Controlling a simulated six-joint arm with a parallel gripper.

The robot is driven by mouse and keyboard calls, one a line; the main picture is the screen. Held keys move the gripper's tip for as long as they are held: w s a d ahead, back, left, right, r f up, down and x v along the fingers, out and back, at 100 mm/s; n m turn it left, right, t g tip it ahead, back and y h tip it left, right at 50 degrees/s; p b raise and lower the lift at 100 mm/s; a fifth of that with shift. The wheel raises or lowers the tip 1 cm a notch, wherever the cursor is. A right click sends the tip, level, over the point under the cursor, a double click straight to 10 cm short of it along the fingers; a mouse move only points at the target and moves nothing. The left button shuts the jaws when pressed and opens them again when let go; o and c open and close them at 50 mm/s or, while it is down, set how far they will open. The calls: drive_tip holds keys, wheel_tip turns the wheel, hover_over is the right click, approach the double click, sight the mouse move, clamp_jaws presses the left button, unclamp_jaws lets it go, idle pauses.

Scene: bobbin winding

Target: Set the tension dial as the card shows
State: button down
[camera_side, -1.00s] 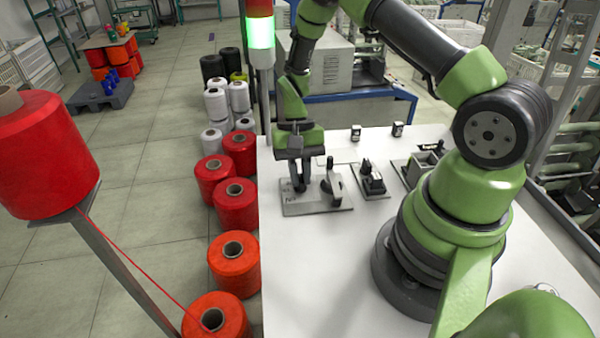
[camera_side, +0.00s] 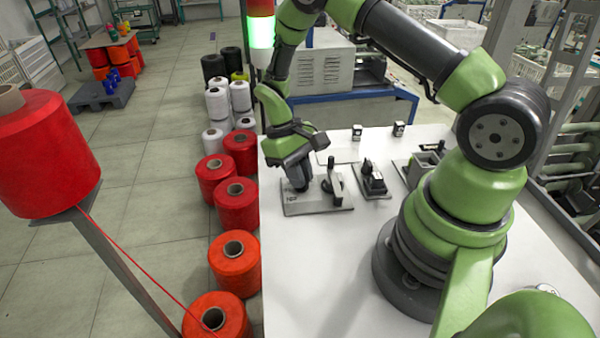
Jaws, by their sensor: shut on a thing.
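A grey plate (camera_side: 318,208) lies at the left of the white table, with small markings on its front left part that are too small to read. My gripper (camera_side: 301,184) reaches down to the left part of this plate and is shut on the tension dial, which the fingers mostly hide. The dial's pointer and setting cannot be made out. A grey upright piece with a dark post (camera_side: 333,182) stands on the same plate, right of my gripper. A pale flat sheet (camera_side: 336,157), perhaps the card, lies behind the plate; its content is unreadable.
A dark fixture (camera_side: 372,180) on a small plate stands to the right, with a grey box-like fixture (camera_side: 424,168) beyond. Two small dark-and-white items (camera_side: 357,132) (camera_side: 398,129) stand at the back. The table's front is clear. Red cones (camera_side: 237,206) stand off the left edge.

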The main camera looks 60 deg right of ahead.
drive_tip(key=shift+n, duration=0.3)
drive_tip(key=c, duration=1.2)
unclamp_jaws()
drive_tip(key=shift+o, duration=0.2)
drive_tip(key=v, duration=1)
drive_tip(key=shift+a+r, duration=0.1)
drive_tip(key=shift+a, duration=0.05)
wheel_tip(320, 180, up, 9)
drive_tip(key=s+a+t, duration=0.2)
drive_tip(key=t, duration=0.1)
drive_tip(key=s+a+r+m+t, duration=0.1)
drive_tip(key=s+a+r+t, duration=0.2)
drive_tip(key=s, duration=0.4)
drive_tip(key=s+a+r+m+t+y, duration=0.1)
drive_tip(key=s+a+r+m+t, duration=0.1)
drive_tip(key=s+r+t, duration=0.3)
drive_tip(key=s+r, duration=0.3)
drive_tip(key=shift+a+t, duration=0.35)
drive_tip(key=shift+t, duration=0.05)
